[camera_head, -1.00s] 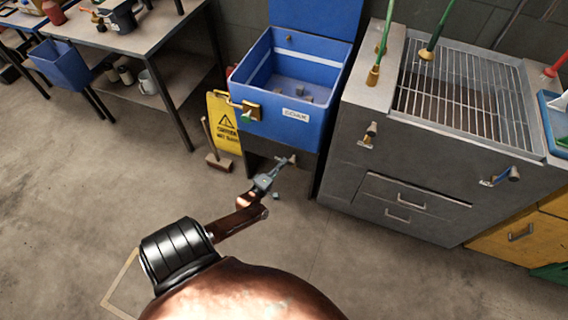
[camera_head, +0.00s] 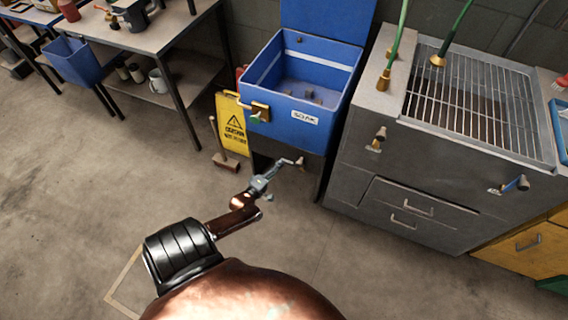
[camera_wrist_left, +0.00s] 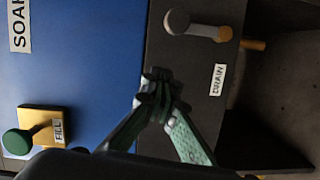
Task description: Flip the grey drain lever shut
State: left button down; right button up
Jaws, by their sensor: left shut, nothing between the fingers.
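The grey drain lever (camera_wrist_left: 195,28) shows in the left wrist view at the top, on a dark panel. It has a rounded grey knob at its left end and a brass end at its right. A white DRAIN label (camera_wrist_left: 217,80) is beside it. In the head view the lever (camera_head: 300,162) is a small shape under the blue SOAK tub (camera_head: 300,128), just beyond my fingertips. My left gripper (camera_wrist_left: 160,92) is shut and empty, in front of the panel by the tub's edge, apart from the knob in the wrist view. It also shows in the head view (camera_head: 279,170). My right gripper is out of view.
A FILL block (camera_wrist_left: 45,124) with a green knob sits on the tub face. A yellow caution sign (camera_head: 233,124) and a small broom (camera_head: 226,163) stand left of the tub. A grey sink cabinet (camera_head: 350,180) stands to the right. The floor left of my arm is open.

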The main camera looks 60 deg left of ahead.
pick_arm(q)
jog(key=p+v, duration=0.1)
jog(key=v, duration=0.6)
jog(key=shift+s+r, duration=0.2)
jog(key=shift+s, duration=0.05)
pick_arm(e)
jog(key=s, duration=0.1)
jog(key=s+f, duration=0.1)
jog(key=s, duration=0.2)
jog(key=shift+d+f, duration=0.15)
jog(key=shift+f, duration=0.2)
